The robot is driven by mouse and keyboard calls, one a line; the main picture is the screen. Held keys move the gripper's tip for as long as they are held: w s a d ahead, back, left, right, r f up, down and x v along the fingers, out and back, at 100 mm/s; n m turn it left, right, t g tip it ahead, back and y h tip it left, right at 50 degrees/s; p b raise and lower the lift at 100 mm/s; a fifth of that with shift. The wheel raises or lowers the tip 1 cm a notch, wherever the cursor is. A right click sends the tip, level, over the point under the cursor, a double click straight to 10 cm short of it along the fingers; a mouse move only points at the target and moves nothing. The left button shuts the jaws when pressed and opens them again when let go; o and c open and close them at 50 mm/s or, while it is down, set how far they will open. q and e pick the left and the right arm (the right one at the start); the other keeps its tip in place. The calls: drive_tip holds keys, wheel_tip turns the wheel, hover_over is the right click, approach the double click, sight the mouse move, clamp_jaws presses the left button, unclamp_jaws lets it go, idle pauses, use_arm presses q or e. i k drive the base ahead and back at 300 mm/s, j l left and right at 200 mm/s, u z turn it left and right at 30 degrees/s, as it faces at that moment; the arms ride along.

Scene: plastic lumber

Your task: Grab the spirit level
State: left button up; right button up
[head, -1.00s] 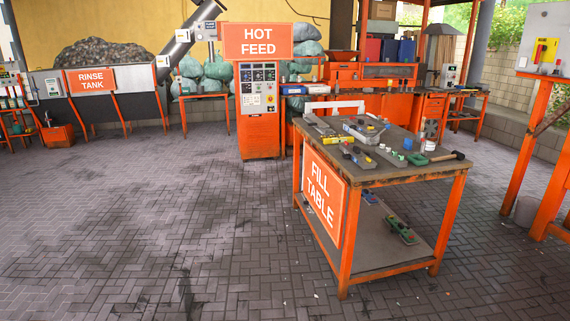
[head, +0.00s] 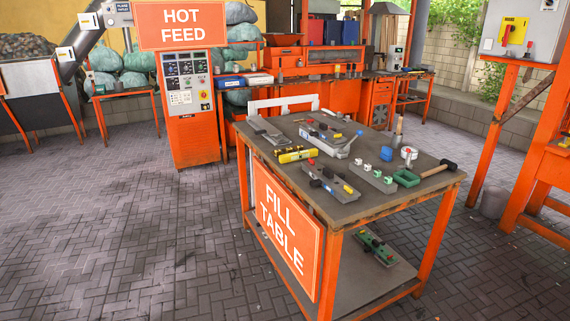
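A short yellow bar (head: 297,155) that looks like the spirit level lies flat on the fill table (head: 350,212), near its left edge. It is small in the head view, so its vials cannot be made out. Several tools and parts lie close around it. Neither of my grippers shows in the head view.
A grey mould with levers (head: 330,182), a green clamp (head: 406,178), a hammer (head: 440,169) and a white tub (head: 408,153) share the tabletop. A green-topped mould (head: 375,248) lies on the lower shelf. Paved floor is clear at left. An orange stand (head: 492,135) is at right.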

sight(287, 158)
drive_tip(key=i+j+z, duration=0.15)
drive_tip(key=z, duration=0.25)
drive_tip(key=i+j+z, duration=0.2)
drive_tip(key=z, duration=0.2)
drive_tip(key=i+j+z, duration=0.25)
drive_tip(key=z, duration=0.2)
drive_tip(key=i+j+z, duration=0.1)
drive_tip(key=j+z, duration=0.3)
